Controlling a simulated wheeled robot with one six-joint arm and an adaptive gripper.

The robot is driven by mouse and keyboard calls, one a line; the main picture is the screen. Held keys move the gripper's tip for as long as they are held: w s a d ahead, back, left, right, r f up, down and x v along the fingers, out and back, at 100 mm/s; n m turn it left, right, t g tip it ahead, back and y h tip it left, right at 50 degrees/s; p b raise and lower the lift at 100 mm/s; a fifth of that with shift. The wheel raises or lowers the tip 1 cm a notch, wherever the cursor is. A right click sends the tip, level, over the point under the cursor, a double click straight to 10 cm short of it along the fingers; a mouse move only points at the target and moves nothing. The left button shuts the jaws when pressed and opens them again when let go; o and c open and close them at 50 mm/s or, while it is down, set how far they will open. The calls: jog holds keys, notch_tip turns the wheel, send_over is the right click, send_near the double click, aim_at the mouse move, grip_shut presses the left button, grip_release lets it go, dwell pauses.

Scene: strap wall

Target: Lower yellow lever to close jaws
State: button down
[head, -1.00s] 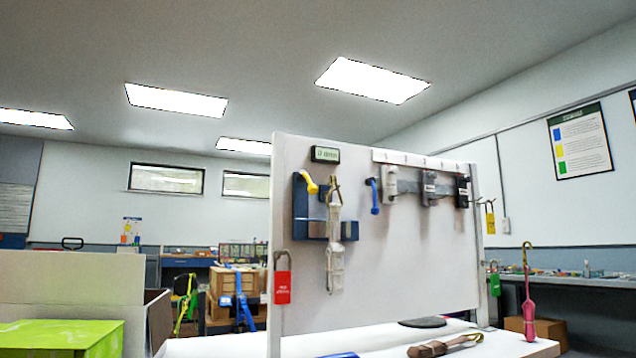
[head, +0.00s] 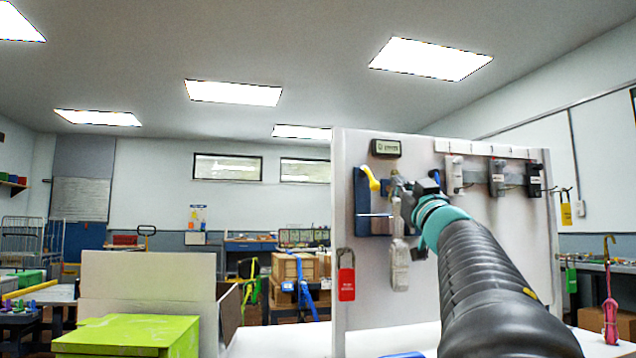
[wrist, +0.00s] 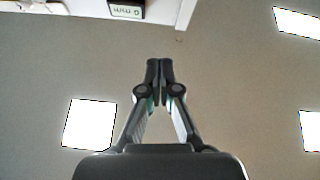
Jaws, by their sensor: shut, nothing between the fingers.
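The yellow lever (head: 371,180) sticks up at a tilt from the blue jaw fixture (head: 362,205) on the white wall panel. A pale strap (head: 399,252) hangs just right of the fixture from a metal hook. My gripper (head: 412,186) is in front of the panel, right of the yellow lever and near the top of the strap; I cannot tell whether it touches either. In the wrist view my gripper (wrist: 160,68) is shut and empty, its fingertips together. The lever does not show in the wrist view. My arm hides part of the panel and most of the blue hook.
A small display (head: 386,148) sits above the fixture. Grey clamps (head: 497,178) are on a rail to the right. A red tag (head: 346,283) hangs on the panel's left edge. A green box (head: 128,336) stands at the lower left.

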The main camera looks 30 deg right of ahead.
jog(key=w+d+r+p, duration=0.1)
jog(key=w+d+r, duration=0.1)
jog(key=w, duration=0.8)
jog(key=shift+w+d+r, duration=0.15)
jog(key=shift+w+d, duration=0.25)
jog(key=shift+d, duration=0.4)
